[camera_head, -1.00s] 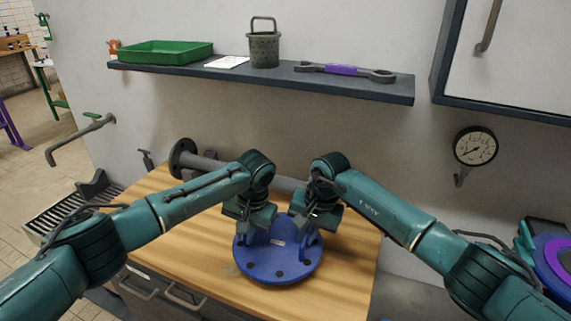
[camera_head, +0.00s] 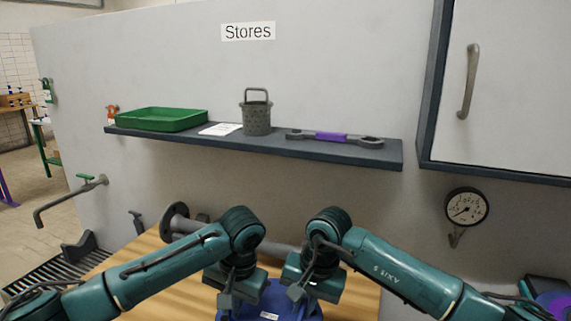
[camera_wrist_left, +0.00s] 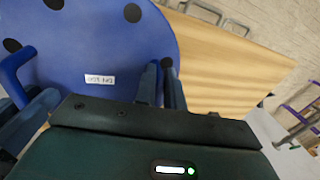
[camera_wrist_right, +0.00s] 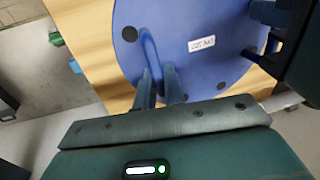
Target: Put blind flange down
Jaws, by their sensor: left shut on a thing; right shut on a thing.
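The blind flange (camera_head: 275,300) is a blue disc with dark bolt holes, a small white label and two upright handles. It is at the bottom edge of the head view, partly cut off, over the wooden bench top. I cannot tell whether it touches the wood. My left gripper (camera_wrist_left: 162,88) is shut on one handle, mostly hidden between the fingers. My right gripper (camera_wrist_right: 158,88) is shut on the other handle (camera_wrist_right: 150,48). In the head view, my left gripper (camera_head: 238,292) and right gripper (camera_head: 300,288) are close together above the disc.
The wooden bench (camera_head: 165,285) has bare wood left of the flange. A grey flanged pipe (camera_head: 176,218) lies behind my arms. The wall shelf (camera_head: 350,150) holds a green tray (camera_head: 160,119), strainer basket (camera_head: 257,113) and wrench (camera_head: 335,137). A gauge (camera_head: 466,208) hangs at right.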

